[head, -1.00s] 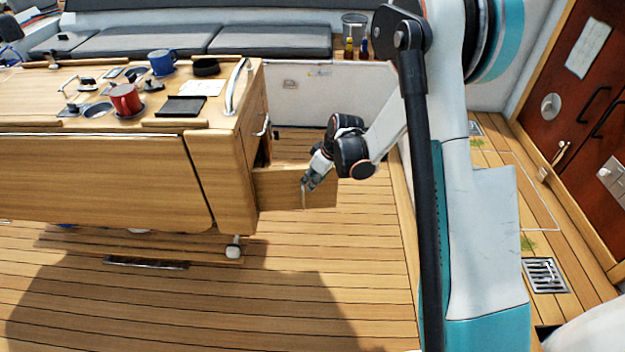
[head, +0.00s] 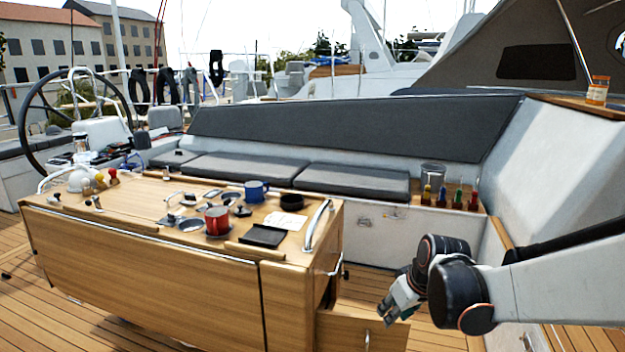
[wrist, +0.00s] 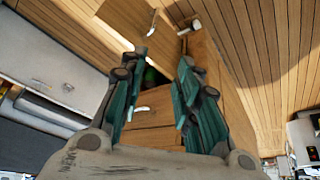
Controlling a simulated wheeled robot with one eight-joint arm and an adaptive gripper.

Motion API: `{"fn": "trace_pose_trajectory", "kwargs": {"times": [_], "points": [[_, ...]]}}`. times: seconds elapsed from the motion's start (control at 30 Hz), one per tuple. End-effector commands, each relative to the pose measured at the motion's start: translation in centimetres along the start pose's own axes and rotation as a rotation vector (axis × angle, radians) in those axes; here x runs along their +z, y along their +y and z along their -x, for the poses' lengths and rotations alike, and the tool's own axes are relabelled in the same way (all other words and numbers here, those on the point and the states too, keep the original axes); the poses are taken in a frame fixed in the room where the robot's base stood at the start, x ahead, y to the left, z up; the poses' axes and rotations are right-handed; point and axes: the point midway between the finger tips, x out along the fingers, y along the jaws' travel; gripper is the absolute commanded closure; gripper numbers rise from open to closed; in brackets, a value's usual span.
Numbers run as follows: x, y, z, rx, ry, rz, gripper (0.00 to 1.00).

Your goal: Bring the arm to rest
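My gripper (head: 388,311) hangs at the lower right in the head view, at the end of my bent arm, close above and right of the pulled-out drawer (head: 384,338). In the wrist view the two teal-and-dark fingers of my gripper (wrist: 157,75) are spread apart with nothing between them. The drawer front (wrist: 122,18) and its metal handle (wrist: 153,21) lie beyond the fingertips there, apart from them. A dark green thing (wrist: 151,75) shows partly in the shadowed opening; I cannot tell what it is.
The wooden cockpit table (head: 150,230) carries a red mug (head: 217,221), a blue mug (head: 256,190), a black bowl (head: 291,201) and a dark flat pad (head: 263,236). A cushioned bench (head: 352,181) stands behind. Several small bottles (head: 442,196) stand at its right. Bare deck (head: 440,335) shows lower right.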

Motion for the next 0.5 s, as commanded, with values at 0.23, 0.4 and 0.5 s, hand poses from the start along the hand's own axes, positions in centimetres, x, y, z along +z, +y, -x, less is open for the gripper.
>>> {"fn": "trace_pose_trajectory", "kwargs": {"times": [0.23, 0.4, 0.5], "points": [[2.5, -2.1, 6.7, 0.052, 0.032, -0.092, 0.7], [4.8, -3.6, 10.3, 0.085, 0.057, -0.155, 0.7], [6.3, -4.4, 12.2, 0.104, 0.074, -0.19, 0.7]]}}
